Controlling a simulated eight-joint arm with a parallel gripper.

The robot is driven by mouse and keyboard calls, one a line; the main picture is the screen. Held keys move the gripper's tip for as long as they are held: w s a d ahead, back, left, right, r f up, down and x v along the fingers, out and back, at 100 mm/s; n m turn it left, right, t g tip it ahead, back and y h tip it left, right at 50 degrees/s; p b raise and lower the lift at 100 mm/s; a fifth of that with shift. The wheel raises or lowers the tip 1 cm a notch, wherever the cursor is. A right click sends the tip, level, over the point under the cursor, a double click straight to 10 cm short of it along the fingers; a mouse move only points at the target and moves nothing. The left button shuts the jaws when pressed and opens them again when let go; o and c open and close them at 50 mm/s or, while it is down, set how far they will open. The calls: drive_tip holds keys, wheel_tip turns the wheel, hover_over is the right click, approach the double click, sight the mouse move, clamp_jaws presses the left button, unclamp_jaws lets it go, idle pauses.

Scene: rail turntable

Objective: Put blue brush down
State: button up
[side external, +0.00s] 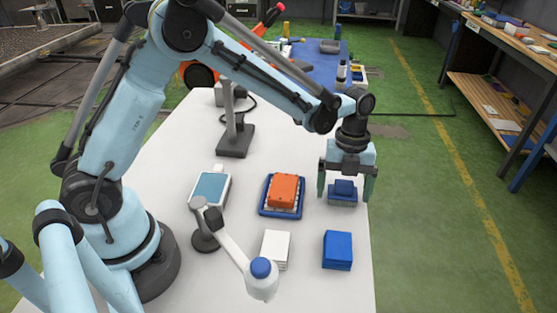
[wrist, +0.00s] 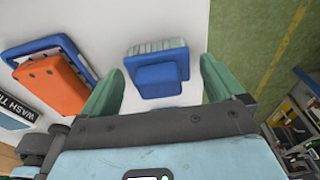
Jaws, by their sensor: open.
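The blue brush (side external: 343,191) has a blue block handle and a pale bristled base. It rests on the white table near the right edge, bristles down as far as I can tell. My gripper (side external: 347,192) is over it with one green finger on each side. In the wrist view the brush (wrist: 157,72) lies between and ahead of the fingers of my gripper (wrist: 157,88), with a gap on both sides. The fingers are open and hold nothing.
An orange block (side external: 284,190) sits on a blue-rimmed tray (side external: 267,211) left of the brush. A blue stack (side external: 338,250) and a white stack (side external: 275,249) lie nearer the camera. A blue-topped lamp-like arm (side external: 262,277) stands front left. The table's right edge is close to the brush.

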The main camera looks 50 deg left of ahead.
drive_tip(key=r, duration=0.7)
drive_tip(key=w+a+r, duration=0.1)
drive_tip(key=r, duration=0.2)
drive_tip(key=shift+a+r, duration=0.1)
drive_tip(key=shift+r, duration=0.2)
drive_tip(key=s+a+r+n+t, duration=0.1)
drive_tip(key=s+a+n+t, duration=0.3)
drive_tip(key=n, duration=0.9)
drive_tip(key=s+a+r+n+t+y, duration=0.1)
drive_tip(key=s+a+n+t, duration=0.3)
drive_tip(key=s+n, duration=0.6)
drive_tip(key=a+n, duration=0.1)
drive_tip(key=n, duration=0.3)
drive_tip(key=shift+s, duration=0.25)
drive_tip(key=shift+r, duration=0.1)
drive_tip(key=shift+c, duration=0.3)
drive_tip(key=c, duration=0.3)
drive_tip(key=shift+w, duration=0.1)
